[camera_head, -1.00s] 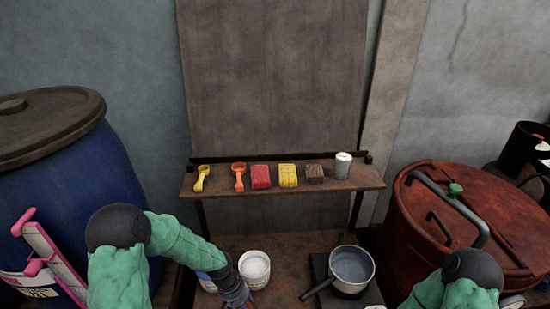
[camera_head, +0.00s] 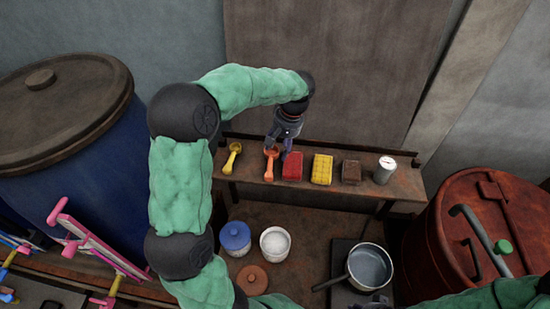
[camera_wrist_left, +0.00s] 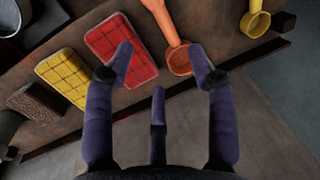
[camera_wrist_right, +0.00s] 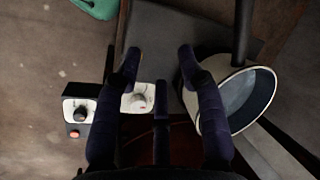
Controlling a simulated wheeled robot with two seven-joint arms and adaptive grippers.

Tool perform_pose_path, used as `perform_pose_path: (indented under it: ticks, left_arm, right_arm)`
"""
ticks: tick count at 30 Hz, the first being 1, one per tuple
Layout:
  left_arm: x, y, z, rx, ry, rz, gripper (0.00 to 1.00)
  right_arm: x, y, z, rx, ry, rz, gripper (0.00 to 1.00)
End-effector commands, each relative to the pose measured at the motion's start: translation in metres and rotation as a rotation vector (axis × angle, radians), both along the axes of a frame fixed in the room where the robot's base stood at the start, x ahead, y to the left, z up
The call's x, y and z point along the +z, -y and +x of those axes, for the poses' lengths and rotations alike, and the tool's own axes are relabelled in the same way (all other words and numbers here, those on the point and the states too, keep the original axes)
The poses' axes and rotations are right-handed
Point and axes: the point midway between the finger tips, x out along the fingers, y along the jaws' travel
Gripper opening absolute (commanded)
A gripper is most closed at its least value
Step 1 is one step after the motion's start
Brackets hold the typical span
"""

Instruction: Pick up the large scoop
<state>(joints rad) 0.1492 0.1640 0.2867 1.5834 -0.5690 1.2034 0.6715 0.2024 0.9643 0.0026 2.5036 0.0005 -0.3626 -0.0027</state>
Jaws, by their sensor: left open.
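Two scoops lie on the narrow wooden shelf, an orange one (camera_head: 270,172) and a yellow one (camera_head: 233,158) to its left. I cannot tell for sure which is the larger. My left gripper (camera_head: 280,150) is open and empty above the orange scoop, its fingers partly covering that scoop's bowl. In the left wrist view the orange scoop (camera_wrist_left: 179,60) has its bowl near the right fingertip, and the yellow scoop (camera_wrist_left: 255,22) is further right. My right gripper (camera_wrist_right: 158,58) is open and empty above the hotplate area, seen only in its own wrist view.
Right of the scoops on the shelf (camera_head: 222,180) are a red block (camera_head: 292,167), a yellow block (camera_head: 322,170), a brown block (camera_head: 351,172) and a metal can (camera_head: 385,170). Below stand a white tub (camera_head: 274,244), a blue-lidded tub (camera_head: 235,238) and a saucepan (camera_head: 369,266). A red vat (camera_head: 470,230) is right.

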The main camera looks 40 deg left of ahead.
Motion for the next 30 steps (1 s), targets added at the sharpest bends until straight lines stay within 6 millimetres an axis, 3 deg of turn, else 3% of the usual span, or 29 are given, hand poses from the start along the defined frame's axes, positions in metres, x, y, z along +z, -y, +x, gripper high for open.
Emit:
perform_pose_path:
  ticks: [6,14,22,30]
  left_arm:
    - [-0.032,-0.005,-0.004,-0.001,-0.003,-0.002,0.56]
    - [-0.049,-0.009,-0.007,-0.001,-0.004,-0.002,0.56]
    - [-0.083,-0.018,-0.014,-0.001,-0.003,-0.003,0.56]
    - [-0.091,-0.02,-0.014,-0.003,0.0,-0.003,0.56]
  right_arm:
    - [0.0,0.0,0.0,-0.001,0.0,0.0,0.4]
    - [0.002,0.0,0.0,0.0,0.001,0.0,0.4]
    - [0.007,0.0,0.0,0.0,0.001,0.0,0.4]
    - [0.007,0.0,0.0,0.0,0.001,0.0,0.4]
